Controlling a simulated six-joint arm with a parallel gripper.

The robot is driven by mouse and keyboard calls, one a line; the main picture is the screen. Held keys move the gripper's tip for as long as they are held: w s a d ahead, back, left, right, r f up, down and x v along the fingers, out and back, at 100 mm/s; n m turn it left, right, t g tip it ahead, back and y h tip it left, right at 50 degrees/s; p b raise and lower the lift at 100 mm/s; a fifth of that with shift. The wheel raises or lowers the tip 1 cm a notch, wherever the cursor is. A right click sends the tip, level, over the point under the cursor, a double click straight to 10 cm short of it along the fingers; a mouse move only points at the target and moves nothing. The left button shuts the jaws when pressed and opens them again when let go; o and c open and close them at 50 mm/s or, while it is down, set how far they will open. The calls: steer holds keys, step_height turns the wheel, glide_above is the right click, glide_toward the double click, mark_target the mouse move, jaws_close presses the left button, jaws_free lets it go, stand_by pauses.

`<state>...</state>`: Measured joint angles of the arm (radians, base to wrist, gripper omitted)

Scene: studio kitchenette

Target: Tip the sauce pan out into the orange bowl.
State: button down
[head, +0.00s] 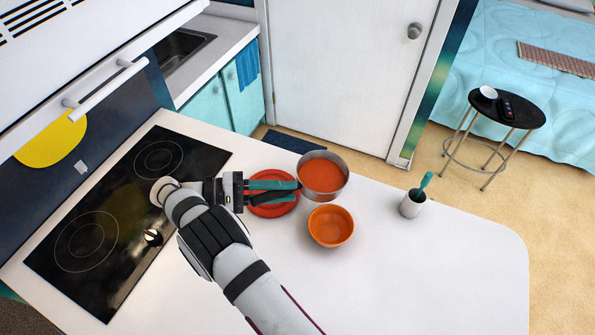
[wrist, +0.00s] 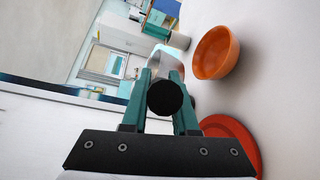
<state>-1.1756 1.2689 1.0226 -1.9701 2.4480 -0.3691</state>
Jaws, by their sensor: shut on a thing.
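The sauce pan (head: 322,177) is a metal pan holding orange-red sauce. It is upright in the head view, just behind the orange bowl. My gripper (head: 285,191) is shut on the pan's dark handle, which points end-on at the camera in the wrist view (wrist: 166,97). The pan seems held above the counter. The orange bowl (head: 331,226) stands upright on the counter in front of the pan, and its inside looks empty. It also shows in the wrist view (wrist: 216,53), to the right of the handle. The pan's body is mostly hidden there.
A red plate (head: 270,207) lies under my gripper. The black cooktop (head: 110,230) is at the left. The white counter (head: 430,270) is clear at the front right.

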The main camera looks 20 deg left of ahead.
steer(key=s+m, duration=0.1)
steer(key=m, duration=0.1)
steer(key=s+m+y, duration=0.1)
steer(key=m, duration=0.1)
steer(key=shift+a+g, duration=0.15)
steer(key=shift+g, duration=0.25)
steer(key=shift+s+d+r+m+y, duration=0.15)
steer(key=shift+d+r+m+y, duration=0.05)
steer(key=shift+m+y, duration=0.6)
steer(key=shift+s+d+f+m+t+y, duration=0.4)
steer(key=shift+s+d+m+t+y, duration=0.25)
steer(key=shift+m, duration=0.75)
steer(key=shift+s+d+f+m+t+y, duration=0.45)
steer(key=shift+d+m+t+y, duration=0.35)
steer(key=shift+m, duration=0.6)
steer(key=shift+s+d+f+m+t+y, duration=0.3)
steer(key=shift+s+d+m+t+y, duration=0.45)
steer(key=shift+m, duration=0.65)
steer(key=shift+w+a, duration=0.15)
